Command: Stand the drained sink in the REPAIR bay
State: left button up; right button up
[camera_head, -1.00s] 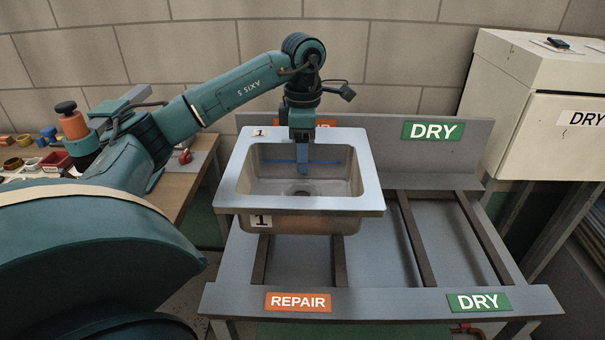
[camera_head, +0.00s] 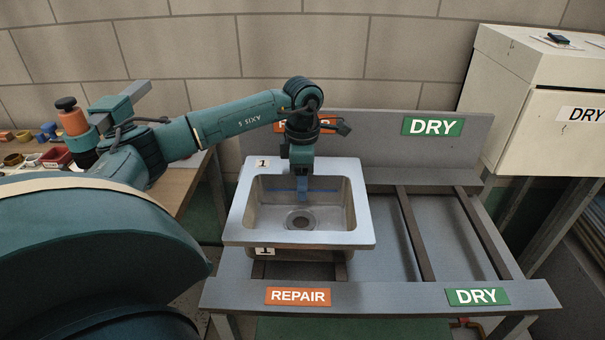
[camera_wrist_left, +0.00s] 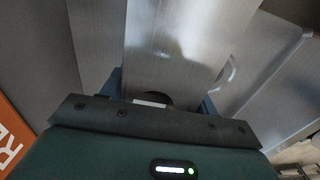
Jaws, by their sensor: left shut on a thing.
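The steel sink (camera_head: 235,222), tagged 1, is over the REPAIR bay at the left of the rack, its bowl and drain facing up toward the head camera. My left gripper (camera_head: 303,188) is shut on the sink's back side, with a blue finger showing inside the bowl. In the left wrist view the gripper (camera_wrist_left: 160,95) shows close against the bright steel of the sink (camera_wrist_left: 185,35). The orange REPAIR label (camera_head: 298,297) is on the front rail below the sink. Whether the sink's underside touches the rails is hidden. My right gripper is not in view.
The DRY bay (camera_head: 430,240) to the right is empty, with dark rails (camera_head: 413,235) and green DRY labels (camera_head: 477,296). A back panel (camera_head: 385,150) rises behind. A cream cabinet (camera_head: 535,110) stands at the right. A bench with small bins (camera_head: 55,157) is at the left.

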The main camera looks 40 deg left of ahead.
pick_arm(q)
jog(key=o, duration=1.8)
notch_tip(320, 180, up, 12)
jog(key=shift+r, duration=0.1)
